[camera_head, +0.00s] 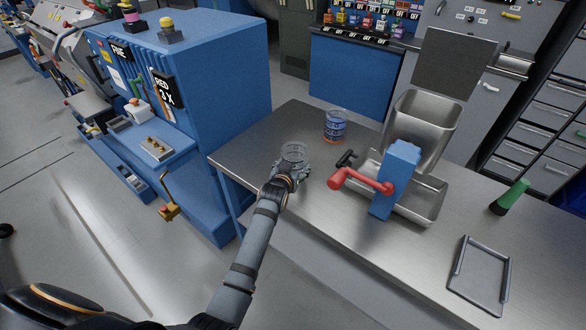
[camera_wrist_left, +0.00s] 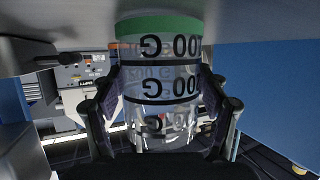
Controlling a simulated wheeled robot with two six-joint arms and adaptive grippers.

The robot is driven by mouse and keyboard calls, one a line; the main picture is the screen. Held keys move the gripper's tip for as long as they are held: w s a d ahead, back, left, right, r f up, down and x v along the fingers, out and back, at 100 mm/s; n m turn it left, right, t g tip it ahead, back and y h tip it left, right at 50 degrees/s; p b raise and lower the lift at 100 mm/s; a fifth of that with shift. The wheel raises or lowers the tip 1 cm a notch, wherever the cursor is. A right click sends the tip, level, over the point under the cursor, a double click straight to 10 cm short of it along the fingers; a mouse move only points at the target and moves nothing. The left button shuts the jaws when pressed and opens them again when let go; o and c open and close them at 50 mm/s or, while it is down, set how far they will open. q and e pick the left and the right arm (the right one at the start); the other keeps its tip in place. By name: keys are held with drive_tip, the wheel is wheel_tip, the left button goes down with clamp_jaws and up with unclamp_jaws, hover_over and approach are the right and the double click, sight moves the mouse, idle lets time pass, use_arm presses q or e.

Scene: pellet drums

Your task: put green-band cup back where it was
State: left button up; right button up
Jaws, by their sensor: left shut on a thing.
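The green-band cup (camera_head: 294,152) is clear and looks empty. My left gripper (camera_head: 288,172) is shut around its side, at the left part of the steel bench (camera_head: 262,130). In the left wrist view, the cup (camera_wrist_left: 160,75) fills the middle, with dark printed marks that appear upside down. Its green band is at the picture's top, close to the grey bench surface. I cannot tell whether it touches the bench. The fingers (camera_wrist_left: 160,112) press on both sides of the cup. My right gripper is not in view.
A second clear cup (camera_head: 335,126) with blue marks and an orange lower part stands behind.

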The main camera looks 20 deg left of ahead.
use_arm(q)
drive_tip(key=o, duration=1.1)
drive_tip(key=shift+s+d, duration=0.1)
drive_tip(key=shift+s, duration=0.15)
drive_tip(key=shift+o, duration=1.3)
drive_tip(key=shift+s+r, duration=0.1)
drive_tip(key=shift+r, duration=0.1)
drive_tip(key=shift+f, duration=0.1)
drive_tip(key=shift+r+p, duration=0.2)
drive_tip(key=shift+p, duration=0.2)
drive_tip(key=p+v, duration=1)
drive_tip(key=v, duration=0.1)
drive_tip(key=shift+s+d+p, duration=0.1)
drive_tip(key=shift+s+p, duration=0.25)
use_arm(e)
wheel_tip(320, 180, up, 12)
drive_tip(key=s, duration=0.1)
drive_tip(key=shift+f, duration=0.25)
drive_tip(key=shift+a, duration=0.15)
